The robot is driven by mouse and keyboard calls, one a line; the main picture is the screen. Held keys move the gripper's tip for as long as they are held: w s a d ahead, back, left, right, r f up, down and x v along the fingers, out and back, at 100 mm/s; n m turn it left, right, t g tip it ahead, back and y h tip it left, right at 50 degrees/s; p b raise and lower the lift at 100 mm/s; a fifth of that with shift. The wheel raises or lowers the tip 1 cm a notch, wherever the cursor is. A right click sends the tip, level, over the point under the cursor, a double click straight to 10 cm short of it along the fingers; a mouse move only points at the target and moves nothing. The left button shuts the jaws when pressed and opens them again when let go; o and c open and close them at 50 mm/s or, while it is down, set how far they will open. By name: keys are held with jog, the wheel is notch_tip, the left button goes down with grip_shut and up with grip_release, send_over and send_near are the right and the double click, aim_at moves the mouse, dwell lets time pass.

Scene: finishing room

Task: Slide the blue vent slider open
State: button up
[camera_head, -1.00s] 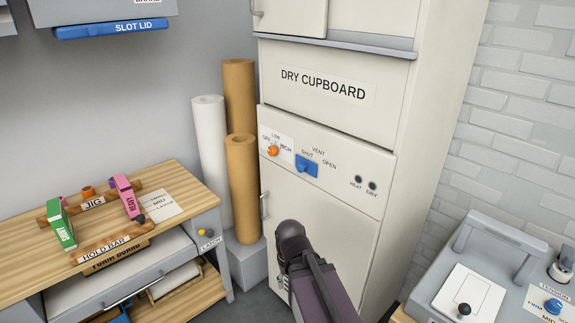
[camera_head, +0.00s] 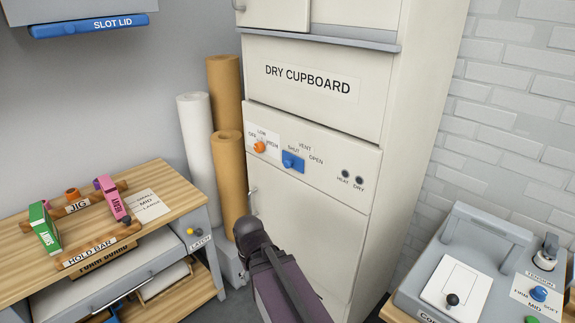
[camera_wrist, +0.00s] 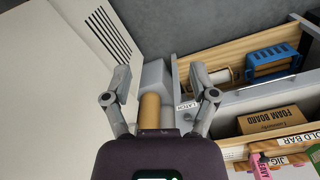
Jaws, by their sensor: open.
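The blue vent slider (camera_head: 292,161) is on the front panel of the dry cupboard (camera_head: 309,220), below the word VENT. It sits under the SHUT mark, to the left of the OPEN mark. My arm shows in the head view below the slider, and its fingers are hidden there. In the wrist view my gripper (camera_wrist: 161,93) is open and empty, with its fingers apart. It is away from the slider, which is not in the wrist view. The pale cupboard side with dark slots (camera_wrist: 108,35) shows at upper left there.
An orange knob (camera_head: 259,147) is left of the slider, and two dark indicators marked HEAT and DRY are to its right. Paper rolls (camera_head: 228,170) stand left of the cupboard. A wooden bench (camera_head: 180,200) is at left, and a grey machine (camera_head: 420,285) is at lower right.

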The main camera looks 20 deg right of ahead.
jog(key=w+d+h, duration=0.1)
jog(key=m+t+h+b, duration=0.1)
jog(key=m+t+h, duration=0.5)
jog(key=m+h, duration=0.9)
send_near(286, 165)
jog(key=s+a+n, duration=0.1)
jog(key=a, duration=0.2)
jog(key=shift+f+h, duration=0.25)
jog(key=shift+h, duration=0.15)
jog(key=shift+d, duration=0.2)
jog(key=x, duration=1.3)
jog(key=shift+w+d, duration=0.15)
